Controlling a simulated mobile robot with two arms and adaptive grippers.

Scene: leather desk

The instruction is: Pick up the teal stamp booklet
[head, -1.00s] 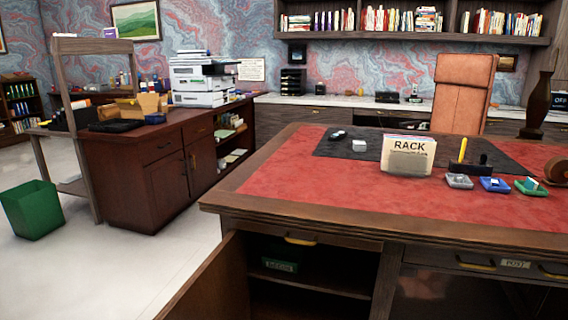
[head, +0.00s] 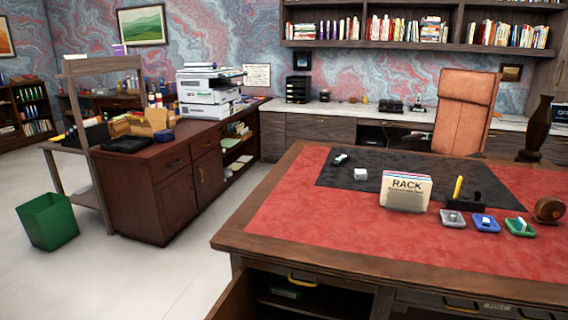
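I cannot make out a teal stamp booklet for certain. A dark green item (head: 287,293) with a pale label lies in the open compartment under the left part of the desk, partly cut off by the desk edge; it is too dark and small to tell what it is. Neither of my grippers is in view.
The desk (head: 330,205) has a red leather top. A cabinet door (head: 236,298) hangs open. A green bin (head: 47,221) stands left.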

